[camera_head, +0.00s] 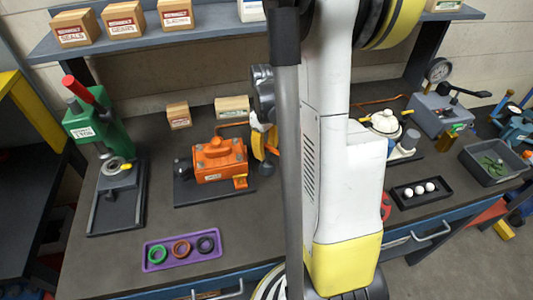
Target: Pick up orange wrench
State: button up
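I cannot make out an orange wrench for certain. An orange motor block (218,160) sits on a dark base plate on the workbench (130,260), left of my arm. A small orange piece (240,182) shows at its lower right corner; its shape is too small to tell. A red object (386,206) is partly hidden behind the right side of my arm. My white and yellow arm stands upright across the middle of the view and hides part of the bench. I cannot see my gripper's fingers.
A green press (88,125) stands at the left. A purple tray (181,252) with three rings lies in front. At right are a black tray (420,192) with white balls, a grey bin (494,162) and a gauge unit (440,108). A shelf (226,27) with boxes runs behind.

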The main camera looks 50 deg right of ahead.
aim_at(267, 163)
jog(key=f, duration=0.1)
jog(key=f+b, duration=0.1)
jog(key=f, duration=0.3)
jog(key=shift+d+b, duration=0.3)
jog(key=shift+b, duration=0.05)
jog(key=shift+r, duration=0.1)
grip_shut()
notch_tip(267, 163, up, 10)
jog(key=p, duration=0.3)
